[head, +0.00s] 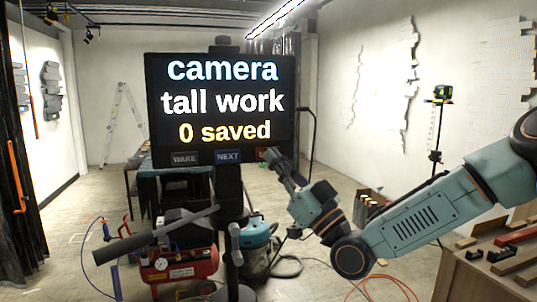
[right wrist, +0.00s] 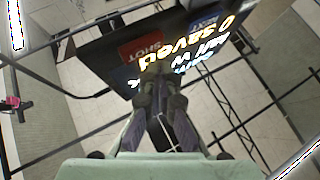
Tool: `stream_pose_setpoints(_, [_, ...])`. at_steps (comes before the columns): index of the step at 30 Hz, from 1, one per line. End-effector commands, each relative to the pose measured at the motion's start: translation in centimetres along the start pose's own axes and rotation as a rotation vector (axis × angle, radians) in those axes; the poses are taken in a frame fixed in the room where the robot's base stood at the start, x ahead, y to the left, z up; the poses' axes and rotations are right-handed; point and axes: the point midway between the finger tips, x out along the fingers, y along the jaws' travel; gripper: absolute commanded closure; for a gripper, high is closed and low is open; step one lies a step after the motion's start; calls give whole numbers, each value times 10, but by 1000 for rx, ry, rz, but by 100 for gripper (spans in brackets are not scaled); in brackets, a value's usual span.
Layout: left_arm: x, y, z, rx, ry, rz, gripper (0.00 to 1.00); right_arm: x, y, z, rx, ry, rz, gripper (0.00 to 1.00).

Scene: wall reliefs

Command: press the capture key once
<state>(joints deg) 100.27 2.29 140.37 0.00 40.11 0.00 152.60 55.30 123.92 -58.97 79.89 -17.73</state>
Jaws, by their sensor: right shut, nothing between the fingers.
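A dark screen (head: 221,105) on a stand faces me and reads "camera", "tall work", "0 saved". Along its lower edge are a grey WAKE key (head: 185,158), a blue NEXT key (head: 228,156) and a red key (head: 262,153), partly hidden by my right gripper. In the right wrist view the red key (right wrist: 139,50) reads SHOT; no key reads "capture". My right gripper (head: 276,160) is shut and empty, its fingertips (right wrist: 162,88) close to the red key. I cannot tell whether they touch it. My left gripper is not in view.
A red compressor (head: 180,265) and a blue-grey vacuum (head: 256,240) stand on the floor by the stand. A wooden bench (head: 490,265) is at the right. A ladder (head: 123,120) leans at the back left. Cables lie on the floor.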

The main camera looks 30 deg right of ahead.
Motion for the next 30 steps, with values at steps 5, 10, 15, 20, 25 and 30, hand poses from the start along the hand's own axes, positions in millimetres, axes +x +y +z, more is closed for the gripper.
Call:
stream_pose_setpoints(5, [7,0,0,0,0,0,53,3,3,4,-3,0,-1,100])
stream_pose_setpoints(10, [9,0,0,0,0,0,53,5,5,5,-1,0,-1,100])
stream_pose_setpoints(15, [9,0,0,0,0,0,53,6,5,5,-1,0,0,100])
stream_pose_setpoints(20, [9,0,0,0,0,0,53,6,6,5,-1,0,0,100])
stream_pose_setpoints(25, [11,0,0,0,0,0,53,7,6,6,-1,0,-1,100])
stream_pose_setpoints(30, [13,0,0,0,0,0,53,8,7,7,-2,0,0,100])
